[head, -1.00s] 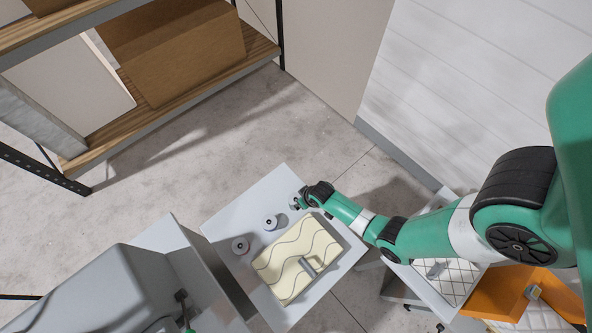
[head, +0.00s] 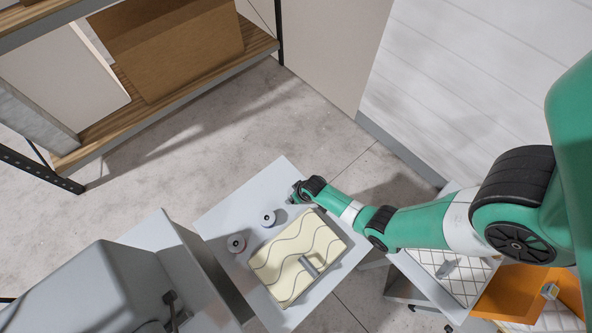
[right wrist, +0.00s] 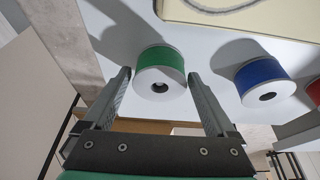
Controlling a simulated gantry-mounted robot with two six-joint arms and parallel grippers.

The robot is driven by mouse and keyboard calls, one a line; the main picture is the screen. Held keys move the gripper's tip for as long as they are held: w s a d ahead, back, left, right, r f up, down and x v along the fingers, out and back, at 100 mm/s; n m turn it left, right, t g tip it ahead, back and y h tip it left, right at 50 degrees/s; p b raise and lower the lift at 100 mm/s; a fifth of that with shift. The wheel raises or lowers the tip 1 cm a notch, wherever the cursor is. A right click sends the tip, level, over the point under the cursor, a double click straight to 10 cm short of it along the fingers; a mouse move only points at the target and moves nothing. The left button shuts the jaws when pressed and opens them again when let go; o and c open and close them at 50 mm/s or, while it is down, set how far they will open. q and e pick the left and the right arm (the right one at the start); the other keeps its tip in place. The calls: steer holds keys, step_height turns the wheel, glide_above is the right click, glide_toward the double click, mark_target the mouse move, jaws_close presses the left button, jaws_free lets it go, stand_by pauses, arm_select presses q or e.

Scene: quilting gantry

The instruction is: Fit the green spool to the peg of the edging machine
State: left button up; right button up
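The green spool (right wrist: 160,72) stands on the light table in the right wrist view, with its white end and dark centre hole showing. My right gripper (right wrist: 158,78) is open, with one finger on each side of the spool; I cannot tell whether they touch it. In the head view the right gripper (head: 297,194) is over the table's far corner and hides the green spool. A large grey machine (head: 85,290), apparently the edging machine, is at lower left, with a dark fitting (head: 173,305) on it. I cannot make out its peg clearly. My left gripper is not in view.
A blue spool (right wrist: 263,82) and a red spool (right wrist: 314,92) stand beside the green one. A cream block with wavy lines (head: 285,250) covers much of the table (head: 232,211). A cart with a gridded top (head: 440,262) and an orange bin (head: 505,290) are at right.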

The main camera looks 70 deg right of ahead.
mark_target(293, 191)
steer(key=c, duration=1.2)
steer(key=shift+r+p, duration=2.55)
steer(key=shift+r, duration=0.05)
